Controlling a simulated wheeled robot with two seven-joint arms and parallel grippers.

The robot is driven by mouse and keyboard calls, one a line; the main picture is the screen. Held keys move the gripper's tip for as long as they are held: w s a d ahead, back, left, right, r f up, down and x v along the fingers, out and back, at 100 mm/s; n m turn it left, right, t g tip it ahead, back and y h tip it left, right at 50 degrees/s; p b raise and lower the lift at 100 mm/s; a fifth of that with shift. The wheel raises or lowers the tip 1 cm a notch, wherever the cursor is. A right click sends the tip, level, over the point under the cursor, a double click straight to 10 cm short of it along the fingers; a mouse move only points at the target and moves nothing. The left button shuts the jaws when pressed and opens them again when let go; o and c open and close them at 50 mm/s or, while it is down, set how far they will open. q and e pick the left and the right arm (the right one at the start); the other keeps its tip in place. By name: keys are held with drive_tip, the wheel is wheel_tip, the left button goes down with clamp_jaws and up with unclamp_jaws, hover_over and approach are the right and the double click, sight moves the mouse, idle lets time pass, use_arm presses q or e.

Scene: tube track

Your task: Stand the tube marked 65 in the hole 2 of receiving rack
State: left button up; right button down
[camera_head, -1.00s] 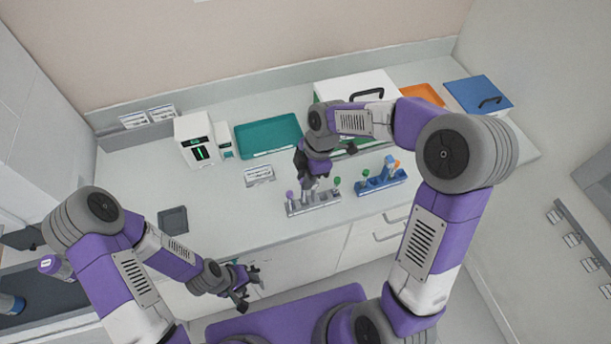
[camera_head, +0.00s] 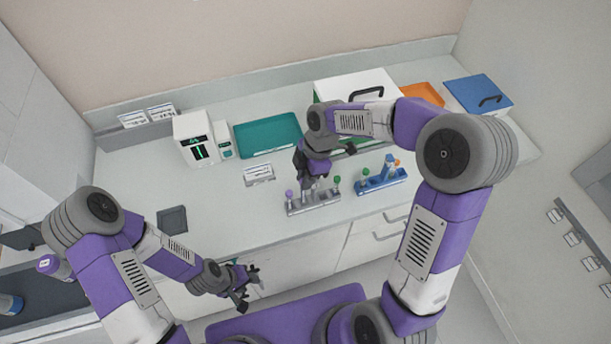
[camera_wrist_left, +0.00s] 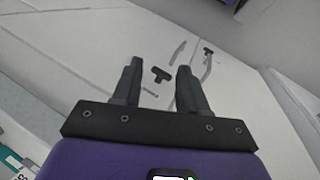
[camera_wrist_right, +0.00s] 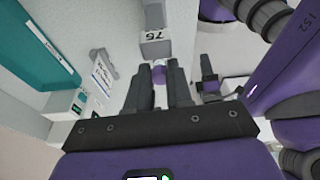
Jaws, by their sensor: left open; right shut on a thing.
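My right gripper (camera_head: 313,184) is over the middle of the grey rack (camera_head: 326,199) and hides part of it. In the right wrist view its fingers (camera_wrist_right: 158,82) are shut on a tube with a purple cap (camera_wrist_right: 158,73); the tube's number cannot be read. A white label (camera_wrist_right: 154,38) that seems to read 76 shows just beyond the fingertips. A purple-capped tube (camera_head: 289,193) stands at the rack's left end and a green-capped tube (camera_head: 337,180) at its right end. My left gripper (camera_head: 250,275) is open and empty in front of the bench; it also shows in the left wrist view (camera_wrist_left: 160,75).
A blue rack (camera_head: 378,183) with several coloured tubes stands to the right. Behind are a teal tray (camera_head: 268,135), a white device (camera_head: 195,140), a white box (camera_head: 345,85), an orange tray (camera_head: 424,94) and a blue lid (camera_head: 478,95). The left bench is mostly clear.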

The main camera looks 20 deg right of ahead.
drive_tip(key=shift+f, duration=0.2)
drive_tip(key=shift+f+b, duration=0.45)
idle(0.3)
drive_tip(key=shift+r, duration=0.1)
drive_tip(key=shift+a+p+v, duration=0.2)
drive_tip(key=shift+p+v, duration=0.6)
drive_tip(key=shift+v, duration=0.1)
drive_tip(key=shift+r, duration=0.1)
drive_tip(key=c, duration=0.9)
unclamp_jaws()
drive_tip(key=shift+c, duration=0.2)
